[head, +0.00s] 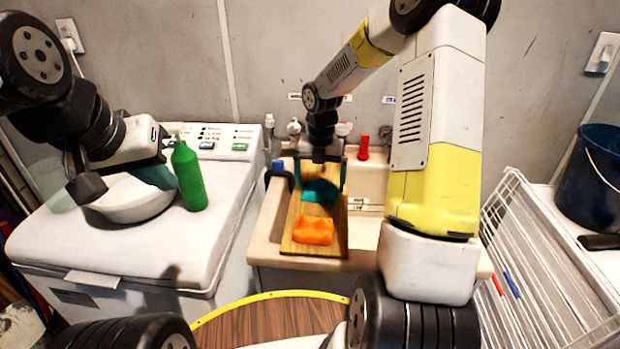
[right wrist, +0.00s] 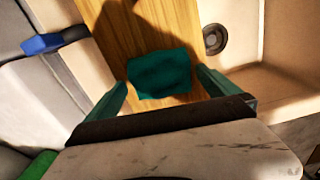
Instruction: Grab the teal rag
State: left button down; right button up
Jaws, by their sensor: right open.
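The teal rag (head: 320,192) lies on a wooden board (head: 297,212) over the sink. My right gripper (head: 322,186) is open directly above it, pointing down. In the right wrist view the rag (right wrist: 160,74) shows between the two teal fingers of my right gripper (right wrist: 162,82), with a finger on either side. Whether the fingers touch it or how high they are above the board, I cannot tell. My left gripper (head: 122,184) is at the left, over a white bowl (head: 140,208), with its jaws apart and no rag in them.
A green bottle (head: 188,176) stands beside the bowl on the white washer (head: 110,250). A blue-capped bottle (head: 279,170) is left of the board. The sink basin (head: 366,190) opens to the right, near a wire rack (head: 545,270).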

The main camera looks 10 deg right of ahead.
jog(key=shift+f, duration=0.1)
jog(key=shift+c, duration=0.4)
jog(key=c, duration=1.2)
